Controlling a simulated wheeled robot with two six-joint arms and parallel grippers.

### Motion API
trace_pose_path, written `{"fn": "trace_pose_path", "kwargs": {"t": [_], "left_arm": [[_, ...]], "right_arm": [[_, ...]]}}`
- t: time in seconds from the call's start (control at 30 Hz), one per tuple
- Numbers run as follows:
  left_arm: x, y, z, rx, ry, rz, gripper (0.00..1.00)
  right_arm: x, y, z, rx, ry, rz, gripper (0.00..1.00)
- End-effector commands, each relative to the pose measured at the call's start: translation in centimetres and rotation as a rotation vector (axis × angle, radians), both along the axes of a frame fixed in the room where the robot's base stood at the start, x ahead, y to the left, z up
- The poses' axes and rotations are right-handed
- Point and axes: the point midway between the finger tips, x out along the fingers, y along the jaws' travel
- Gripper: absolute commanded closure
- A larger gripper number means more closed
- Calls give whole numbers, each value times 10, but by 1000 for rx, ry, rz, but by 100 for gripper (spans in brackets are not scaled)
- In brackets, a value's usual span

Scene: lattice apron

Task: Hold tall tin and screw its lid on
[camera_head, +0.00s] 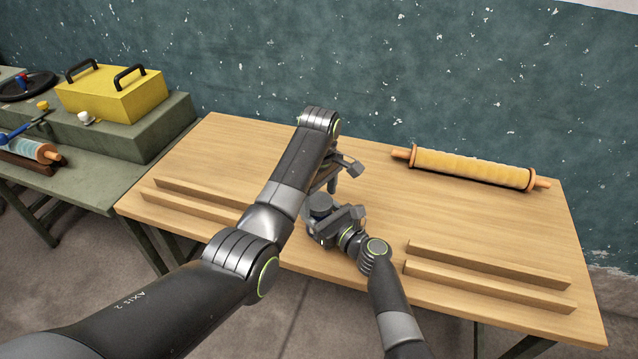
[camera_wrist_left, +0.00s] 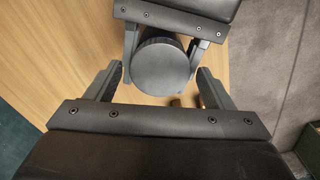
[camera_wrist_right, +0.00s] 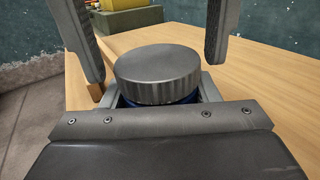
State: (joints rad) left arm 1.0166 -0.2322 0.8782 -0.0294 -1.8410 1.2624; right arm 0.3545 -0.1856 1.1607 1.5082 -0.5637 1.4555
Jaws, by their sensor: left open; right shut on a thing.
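The tall tin shows only as a blue band (camera_wrist_right: 165,103) under its lid in the right wrist view; most of its body is hidden. The grey ribbed lid (camera_wrist_right: 157,72) sits level on top of the tin; it also shows from above in the left wrist view (camera_wrist_left: 160,68) and in the head view (camera_head: 320,203). I cannot tell how tight it is. My right gripper (camera_wrist_right: 155,100) is shut around the tin below the lid. My left gripper (camera_wrist_left: 160,85) is open above the lid, its fingers on either side and apart from it.
The wooden table (camera_head: 380,190) has low wooden rails at front left (camera_head: 190,196) and front right (camera_head: 490,262). A yellow roller (camera_head: 472,168) lies at the back right. A green bench at left holds a yellow box (camera_head: 110,95). The table's middle right is clear.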

Motion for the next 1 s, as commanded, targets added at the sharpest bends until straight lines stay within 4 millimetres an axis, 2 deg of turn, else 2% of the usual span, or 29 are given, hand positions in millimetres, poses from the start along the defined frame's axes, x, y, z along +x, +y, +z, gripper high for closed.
{"fn": "trace_pose_path", "kwargs": {"t": [0.37, 0.73, 0.87, 1.0], "left_arm": [[0, 0, -6, 0, 0, -1, 25], [0, 0, -6, 0, 0, 0, 69], [0, 0, -6, 0, 0, -27, 69], [0, 0, -6, 1, 1, -173, 69]], "right_arm": [[0, 0, 1, 1, -2, 0, 100], [0, 0, 1, 1, -2, 0, 100], [0, 0, 1, 1, -2, 0, 100], [0, 0, 1, 1, -2, 0, 100]]}}
